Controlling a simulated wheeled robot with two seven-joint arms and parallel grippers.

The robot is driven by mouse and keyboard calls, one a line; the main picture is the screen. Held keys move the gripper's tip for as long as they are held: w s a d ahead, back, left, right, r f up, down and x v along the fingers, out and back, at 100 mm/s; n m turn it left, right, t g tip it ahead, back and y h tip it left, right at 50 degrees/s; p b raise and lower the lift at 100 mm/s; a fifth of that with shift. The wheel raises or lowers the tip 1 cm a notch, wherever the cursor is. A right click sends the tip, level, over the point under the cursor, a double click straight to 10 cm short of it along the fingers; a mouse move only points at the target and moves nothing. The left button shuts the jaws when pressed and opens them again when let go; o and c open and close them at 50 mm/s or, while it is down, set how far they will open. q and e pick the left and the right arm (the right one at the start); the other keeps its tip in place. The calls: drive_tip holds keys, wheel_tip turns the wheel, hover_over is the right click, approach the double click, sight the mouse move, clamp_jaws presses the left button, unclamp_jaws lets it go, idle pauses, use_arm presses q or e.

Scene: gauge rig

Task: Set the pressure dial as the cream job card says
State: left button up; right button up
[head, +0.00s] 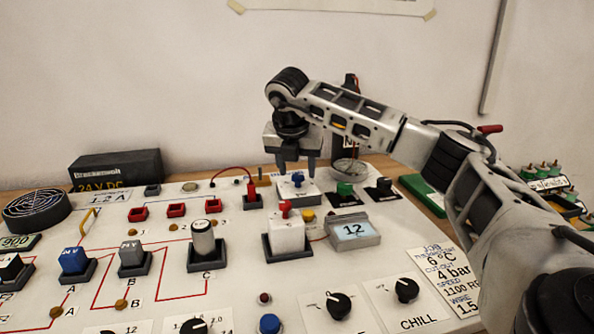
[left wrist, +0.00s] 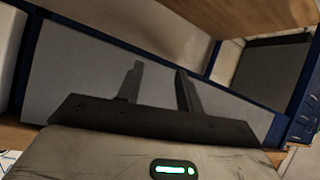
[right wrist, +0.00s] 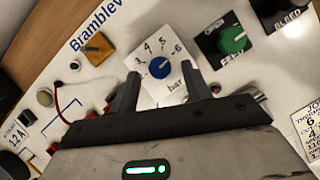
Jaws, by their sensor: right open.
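The pressure dial is a blue knob (right wrist: 160,67) on a white plate marked 3, 4, 5, 6 and "bar". It also shows in the head view (head: 298,180), on the panel's far part. Its pointer is too small to read surely. My right gripper (head: 297,165) is open above the dial, its fingers on either side of the knob in the right wrist view and apparently not touching it. The cream job card (head: 440,275) lies at the panel's right and reads 6 °C, cut-out 4 bar, speed 1100; my right arm covers part. My left gripper (left wrist: 158,85) is open and empty, away from the panel.
A green knob (right wrist: 232,40) and a black knob sit beside the dial. A red cable (head: 232,172) arches left of the dial.

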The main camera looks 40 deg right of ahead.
drive_tip(key=shift+w+d+f, duration=0.15)
drive_tip(key=shift+d+f, duration=0.05)
drive_tip(key=shift+f, duration=0.4)
drive_tip(key=c, duration=1)
